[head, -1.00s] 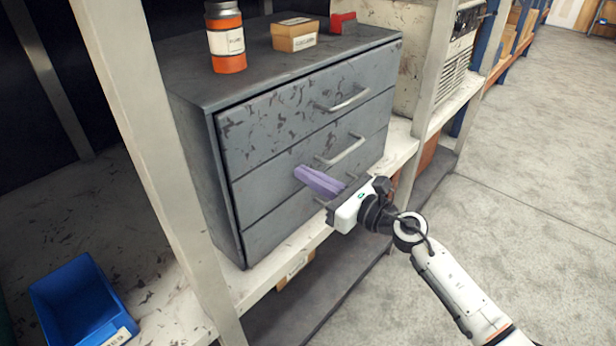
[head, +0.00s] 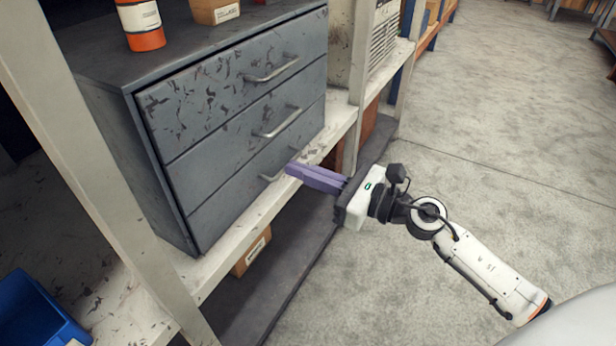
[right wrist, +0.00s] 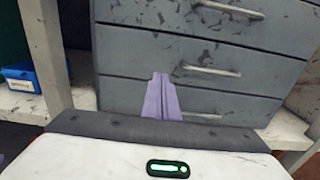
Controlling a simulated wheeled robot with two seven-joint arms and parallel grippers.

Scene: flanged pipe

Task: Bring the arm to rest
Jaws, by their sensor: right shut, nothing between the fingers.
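My right gripper (head: 290,168) has purple fingers, which are shut with nothing between them. It is in front of the grey drawer cabinet (head: 205,120), near the handle of the bottom drawer, and points toward the drawer fronts. In the right wrist view the fingers (right wrist: 161,78) overlap the bottom drawer front (right wrist: 125,95); I cannot tell the exact gap, but no hold on a handle shows. My right arm (head: 485,268) comes in from the lower right. All three drawers look closed. My left gripper is not in view.
The cabinet stands on a worn shelf (head: 225,255) with pale posts (head: 95,190). A blue bin (head: 35,310) sits at lower left. An orange bottle (head: 142,25) and a cardboard box (head: 215,10) are on the cabinet. A box (head: 252,252) is under the shelf. Concrete floor (head: 500,130) at right is clear.

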